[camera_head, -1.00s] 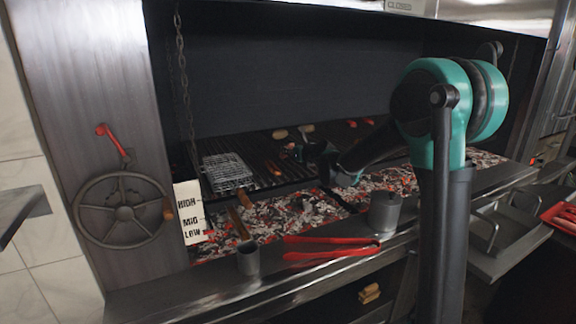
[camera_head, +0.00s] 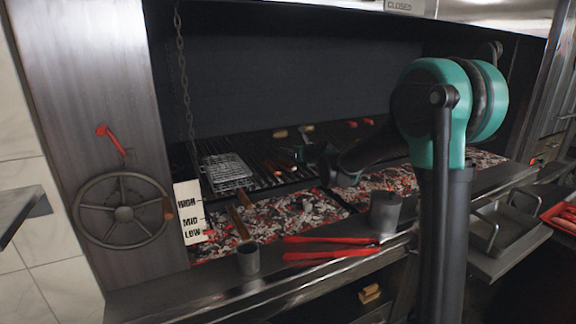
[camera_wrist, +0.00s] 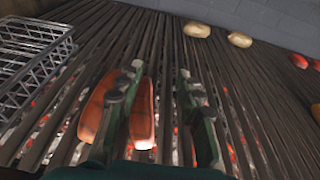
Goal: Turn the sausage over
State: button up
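Two reddish-brown sausages lie close together on the grill grate: the left sausage (camera_wrist: 96,106) and the right sausage (camera_wrist: 143,112) in the wrist view. In the head view, they are small and dark, beside my gripper (camera_head: 303,157). My gripper (camera_wrist: 162,95) is open. Its left finger passes over the gap between the sausages and hides part of them. Its right finger is over bare bars to the right. I cannot tell whether the left finger touches a sausage.
A wire basket (camera_wrist: 30,62) lies left on the grate (camera_wrist: 225,95). Two pale buns or potatoes (camera_wrist: 197,29) and red items (camera_wrist: 299,61) lie further back.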

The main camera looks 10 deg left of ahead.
jog(key=o, duration=0.6)
jog(key=shift+c, duration=0.2)
